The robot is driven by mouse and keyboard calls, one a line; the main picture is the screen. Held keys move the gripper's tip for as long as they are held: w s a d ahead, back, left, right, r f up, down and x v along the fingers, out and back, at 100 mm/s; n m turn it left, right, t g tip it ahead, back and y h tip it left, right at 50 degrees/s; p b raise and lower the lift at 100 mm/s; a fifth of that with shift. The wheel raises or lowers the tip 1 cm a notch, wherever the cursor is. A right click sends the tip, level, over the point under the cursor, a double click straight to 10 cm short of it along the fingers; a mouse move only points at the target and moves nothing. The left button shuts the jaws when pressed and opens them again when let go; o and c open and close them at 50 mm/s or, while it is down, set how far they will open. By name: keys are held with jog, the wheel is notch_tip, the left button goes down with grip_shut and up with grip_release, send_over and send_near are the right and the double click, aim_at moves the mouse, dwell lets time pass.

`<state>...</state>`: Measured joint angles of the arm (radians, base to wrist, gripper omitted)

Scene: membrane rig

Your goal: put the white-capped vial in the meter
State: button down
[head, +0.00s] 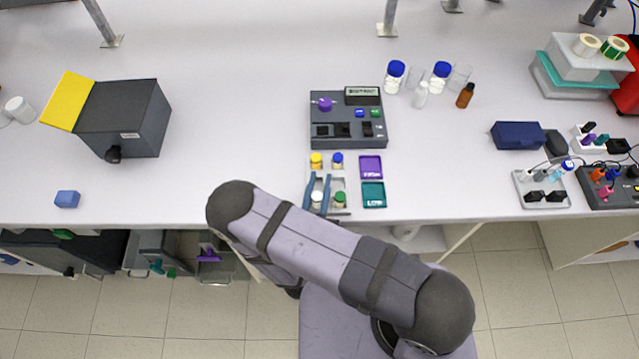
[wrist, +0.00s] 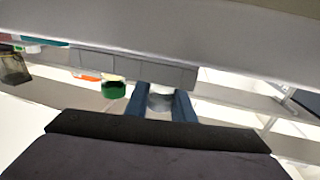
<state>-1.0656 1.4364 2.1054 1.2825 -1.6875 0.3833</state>
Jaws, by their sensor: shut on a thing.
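My gripper (head: 318,186) has its two blue fingers on either side of the white-capped vial (head: 317,197), at the front left of a small grey vial tray (head: 348,206). In the wrist view my gripper (wrist: 161,104) is shut on the vial (wrist: 160,98), seen as a pale cylinder between the fingers. I cannot tell whether the vial is clear of the tray. The meter (head: 348,137) is a dark grey box behind the tray, with a purple knob, a small display, coloured buttons and dark sockets on top.
The green-capped vial (head: 340,198) stands close right of my gripper. Yellow-capped (head: 316,160) and blue-capped (head: 337,160) vials stand behind, between it and the meter. Purple (head: 371,167) and teal (head: 373,195) boxes lie right. Bottles (head: 395,75) stand behind right.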

jog(key=shift+f, duration=0.2)
jog(key=c, duration=1.8)
grip_release()
jog(key=shift+r, duration=0.15)
jog(key=shift+r, duration=0.15)
jog(key=shift+s+a+f, duration=0.2)
jog(key=shift+s, duration=0.35)
jog(key=s+a+b, duration=0.2)
jog(key=s+b, duration=0.2)
jog(key=s, duration=0.6)
jog(key=shift+s+r, duration=0.15)
jog(key=shift+s, duration=0.2)
